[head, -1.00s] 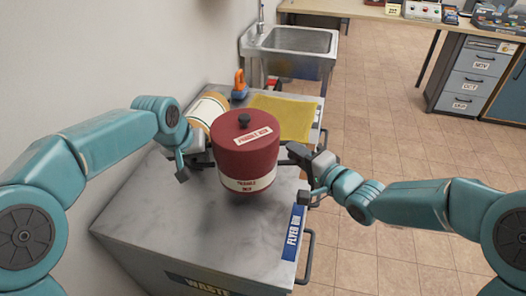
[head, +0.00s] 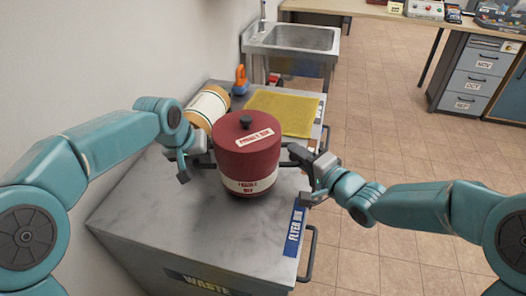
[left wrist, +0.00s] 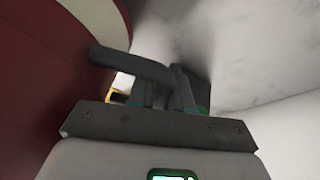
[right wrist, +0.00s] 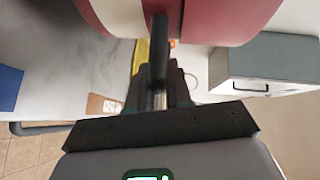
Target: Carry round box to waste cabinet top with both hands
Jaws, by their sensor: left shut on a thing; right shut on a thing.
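The round box (head: 247,160) is dark red with a white label band and a black lid knob. It stands upright at the waste cabinet top (head: 165,215); whether it touches the grey surface or hangs just above it I cannot tell. My left gripper (head: 203,160) is shut on the box's left handle (left wrist: 130,62). My right gripper (head: 297,158) is shut on the right handle (right wrist: 158,50). The box's red side also shows in the left wrist view (left wrist: 40,90) and in the right wrist view (right wrist: 225,20).
A white-and-tan cylinder (head: 207,107) lies behind the box near the wall. A yellow cloth (head: 283,113) and an orange-and-blue item (head: 240,80) lie behind it. A blue flyer bin label (head: 294,231) is at the right edge. The front cabinet top is clear.

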